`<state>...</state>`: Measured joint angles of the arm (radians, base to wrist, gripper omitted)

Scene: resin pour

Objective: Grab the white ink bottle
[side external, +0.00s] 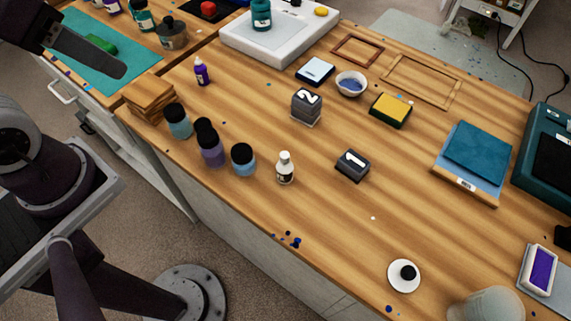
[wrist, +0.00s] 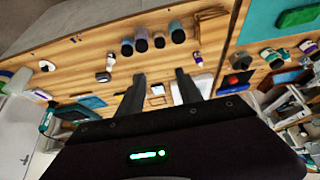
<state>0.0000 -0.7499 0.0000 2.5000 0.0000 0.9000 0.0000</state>
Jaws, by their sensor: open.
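The white ink bottle (side external: 285,168) stands upright on the wooden table in the side view, just right of a row of dark-capped jars. It has a white cap and a dark label. In the wrist view the bottle (wrist: 111,59) shows small, beyond and left of my fingers. My gripper (wrist: 159,76) is open, with its two dark fingers apart and nothing between them. In the side view a dark part of my arm's end hangs at the upper left, well away from the bottle.
Jars with blue and purple contents (side external: 243,159) stand close left of the bottle. A dark numbered block (side external: 352,165) lies to its right, and a taller one (side external: 306,106) stands behind. Wooden blocks (side external: 149,97) sit at the left edge. The table front right of the bottle is mostly clear.

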